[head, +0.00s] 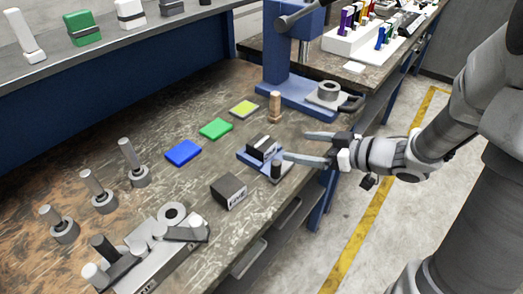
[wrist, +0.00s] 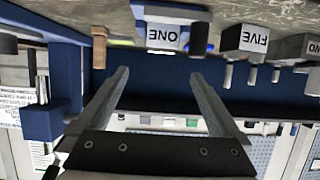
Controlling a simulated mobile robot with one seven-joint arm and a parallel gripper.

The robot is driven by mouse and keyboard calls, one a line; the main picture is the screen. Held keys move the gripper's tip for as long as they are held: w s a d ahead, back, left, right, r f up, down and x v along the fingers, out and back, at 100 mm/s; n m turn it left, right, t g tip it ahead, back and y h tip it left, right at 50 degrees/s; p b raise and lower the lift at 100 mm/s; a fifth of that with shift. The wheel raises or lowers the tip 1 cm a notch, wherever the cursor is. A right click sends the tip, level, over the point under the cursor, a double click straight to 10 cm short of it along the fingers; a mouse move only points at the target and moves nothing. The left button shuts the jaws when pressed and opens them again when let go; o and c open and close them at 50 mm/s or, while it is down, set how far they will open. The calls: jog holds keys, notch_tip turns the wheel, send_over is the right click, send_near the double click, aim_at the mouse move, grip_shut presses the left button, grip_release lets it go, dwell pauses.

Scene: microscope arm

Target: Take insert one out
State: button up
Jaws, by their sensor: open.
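A dark cylindrical knob (head: 276,170) stands on the fixture beside the insert. My gripper (head: 295,146) is open and empty, its two fingers pointing at the insert from the right. The wrist view shows the open fingers (wrist: 158,76) with a gap between them and the insert beyond, apart from the tips.
A tan peg (head: 275,106) and blue press (head: 285,65) stand behind. Blue (head: 183,152), green (head: 216,128) and yellow (head: 243,109) pads lie left. A grey lever device (head: 160,250) sits in front.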

jog(key=b, duration=0.2)
send_near(260, 141)
jog(key=shift+x, duration=1.05)
jog(key=b+x, duration=0.1)
jog(key=x, duration=0.3)
jog(key=shift+a+f+b, duration=0.15)
jog(key=shift+f+b, duration=0.15)
jog(key=shift+w+a, duration=0.25)
grip_shut()
jog(key=shift+r, duration=0.15)
